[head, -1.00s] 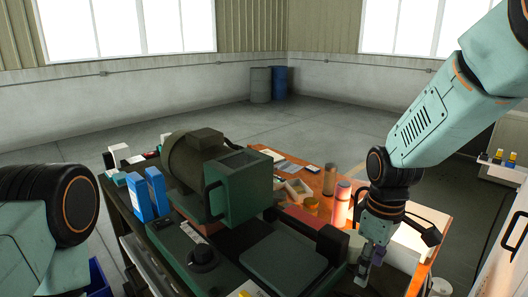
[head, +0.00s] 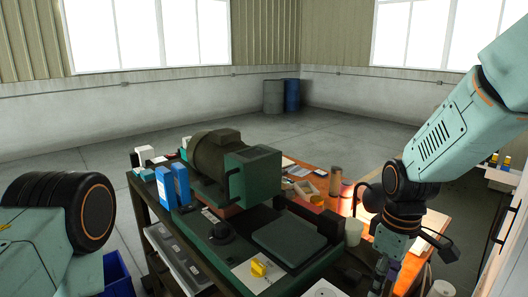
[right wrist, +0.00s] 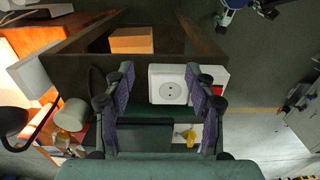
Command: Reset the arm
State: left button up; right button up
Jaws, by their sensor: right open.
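My right arm reaches in from the right in the head view, its gripper (head: 386,277) pointing down by the near right end of the workbench (head: 262,226). The right wrist view shows this gripper (right wrist: 161,112) open, its two dark finger pads wide apart with nothing held. Beyond the gap, a white box with a round disc (right wrist: 171,84) shows between and behind the fingers. I cannot tell the exact distance to it. My left arm shows only as a teal link with a black joint at lower left; its gripper is out of view.
A green and dark machine (head: 246,178) stands on the bench, with blue boxes (head: 173,186) to its left. A white cup (head: 353,232) stands close to my right gripper. A blue bin (head: 117,274) is at lower left. Open floor lies behind, with drums (head: 291,95) by the wall.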

jog(key=w+f+m+t+b, duration=0.1)
jog(key=w+f+m+t, duration=0.2)
jog(key=f+m+t, duration=0.1)
jog(key=s+a+f+m+b, duration=0.15)
jog(key=s+f+b, duration=0.3)
jog(key=f, duration=0.45)
jog(key=s+f+m+b, duration=0.25)
jog(key=s+f, duration=0.25)
jog(key=f, duration=0.4)
pick_arm(q)
notch_tip(320, 180, down, 19)
jog(key=b, duration=1.1)
jog(key=shift+s+f, duration=0.15)
jog(key=shift+s, duration=0.2)
pick_arm(e)
jog(key=s+f+g, duration=0.4)
jog(key=s+f, duration=1.7)
jog(key=s, duration=0.3)
jog(key=shift+d+f+m, duration=0.3)
jog(key=shift+m, duration=0.1)
pick_arm(q)
jog(key=shift+s+a, duration=0.1)
jog(key=shift+s, duration=0.05)
pick_arm(e)
jog(key=shift+s+a, duration=0.1)
jog(key=shift+s, duration=0.1)
pick_arm(q)
jog(key=shift+w, duration=0.2)
pick_arm(e)
jog(key=shift+w, duration=0.2)
